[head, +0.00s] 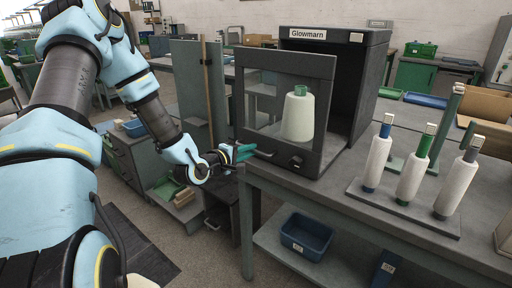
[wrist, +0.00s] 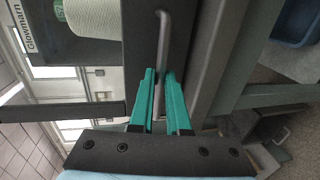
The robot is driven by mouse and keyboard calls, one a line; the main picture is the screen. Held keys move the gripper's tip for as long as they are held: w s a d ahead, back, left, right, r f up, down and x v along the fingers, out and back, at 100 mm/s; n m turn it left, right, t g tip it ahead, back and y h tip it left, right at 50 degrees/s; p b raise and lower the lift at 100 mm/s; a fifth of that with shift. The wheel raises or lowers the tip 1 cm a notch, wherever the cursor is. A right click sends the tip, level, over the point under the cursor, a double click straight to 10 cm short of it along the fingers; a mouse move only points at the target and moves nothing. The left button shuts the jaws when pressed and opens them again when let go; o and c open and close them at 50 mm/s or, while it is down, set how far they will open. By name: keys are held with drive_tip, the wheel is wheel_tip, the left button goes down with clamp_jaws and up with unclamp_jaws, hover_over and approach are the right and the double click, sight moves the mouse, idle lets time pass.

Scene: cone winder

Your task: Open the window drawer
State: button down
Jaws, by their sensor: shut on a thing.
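The window drawer (head: 328,75) has a dark grey front frame with a clear pane. It stands out in front of its housing (head: 372,75), labelled Glowmarn, with the dark inside showing between them. A white yarn cone (head: 298,116) stands behind the pane; its side also shows in the wrist view (wrist: 95,15). A grey bar handle (wrist: 163,40) is on the drawer front, low on the left in the head view. My gripper (wrist: 160,80), with green fingers, is shut on this handle; it also shows in the head view (head: 246,152).
Several yarn spools, including one with a green tip (head: 413,172), stand on a rack (head: 400,208) at the right of the bench. A blue bin (head: 306,236) sits on the lower shelf. Clear bench top lies between drawer and rack.

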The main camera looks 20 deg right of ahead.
drive_tip(key=shift+s+a, duration=0.4)
drive_tip(key=shift+a, duration=0.25)
drive_tip(key=c, duration=0.9)
unclamp_jaws()
drive_tip(key=shift+a, duration=0.1)
drive_tip(key=b+v, duration=0.1)
drive_tip(key=v, duration=0.9)
drive_tip(key=shift+s+a, duration=0.15)
drive_tip(key=shift+a, duration=0.1)
